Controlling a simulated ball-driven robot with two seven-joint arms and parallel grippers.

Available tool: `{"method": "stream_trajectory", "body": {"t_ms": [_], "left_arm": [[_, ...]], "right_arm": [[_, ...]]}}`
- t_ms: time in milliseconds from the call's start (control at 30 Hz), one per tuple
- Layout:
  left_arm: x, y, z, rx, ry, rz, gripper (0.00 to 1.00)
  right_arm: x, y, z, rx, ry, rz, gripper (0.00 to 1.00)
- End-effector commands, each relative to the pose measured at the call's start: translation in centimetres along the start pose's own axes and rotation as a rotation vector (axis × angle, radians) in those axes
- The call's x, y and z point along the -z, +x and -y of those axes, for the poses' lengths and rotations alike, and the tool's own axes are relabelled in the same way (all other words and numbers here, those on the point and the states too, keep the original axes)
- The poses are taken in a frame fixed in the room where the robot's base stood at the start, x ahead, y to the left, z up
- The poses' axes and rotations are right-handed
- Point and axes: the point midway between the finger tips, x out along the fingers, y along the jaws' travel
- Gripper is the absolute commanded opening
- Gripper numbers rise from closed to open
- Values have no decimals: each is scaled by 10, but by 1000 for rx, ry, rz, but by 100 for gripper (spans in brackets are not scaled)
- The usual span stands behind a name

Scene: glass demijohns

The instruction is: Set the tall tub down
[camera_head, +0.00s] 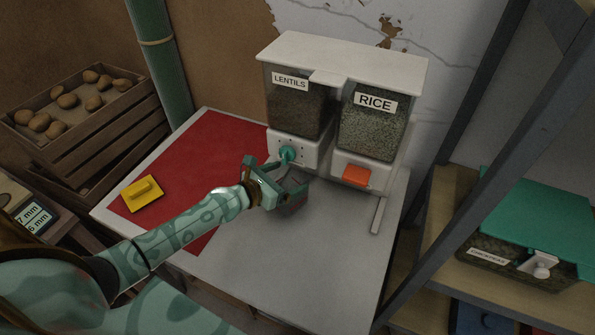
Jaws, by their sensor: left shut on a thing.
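My left gripper (272,183) reaches in from the lower left over the table. It is shut on a small dark grey tub (294,203), which is partly hidden behind the jaws. The tub is just in front of the lentils side of the dispenser, close below its teal knob (287,154). I cannot tell whether the tub's base touches the grey tabletop (300,255). Its contents cannot be made out. My right gripper is not in view.
The two-part dispenser has a LENTILS bin (297,105) and a RICE bin (372,130) with an orange lever (355,175). A red mat (215,145) bears a yellow block (142,193). A potato crate (95,140) stands left, a shelf with a teal-lidded box (535,220) right. The front tabletop is clear.

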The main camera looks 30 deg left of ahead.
Motion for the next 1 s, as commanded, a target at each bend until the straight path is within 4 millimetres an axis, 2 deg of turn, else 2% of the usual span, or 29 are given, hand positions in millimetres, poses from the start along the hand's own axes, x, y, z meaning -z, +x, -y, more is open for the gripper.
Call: {"method": "stream_trajectory", "body": {"t_ms": [167, 367, 400, 467, 867, 900, 933, 1000], "left_arm": [[-4, 11, 0, -1, -1, 2, 56], [-16, 48, 1, 0, -1, 3, 56], [-2, 48, 0, 0, 0, -3, 56], [4, 49, 0, 0, 0, -4, 56], [5, 49, 0, -1, -1, -1, 56], [5, 49, 0, -1, -1, -1, 96], [4, 49, 0, -1, -1, -1, 100], [4, 49, 0, -1, 0, -1, 100]], "right_arm": [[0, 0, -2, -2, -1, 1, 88], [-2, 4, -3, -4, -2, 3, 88], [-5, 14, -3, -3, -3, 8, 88], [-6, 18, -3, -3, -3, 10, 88], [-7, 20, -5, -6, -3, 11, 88], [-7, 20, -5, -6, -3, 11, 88], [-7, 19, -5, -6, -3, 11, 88], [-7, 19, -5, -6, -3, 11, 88]]}}
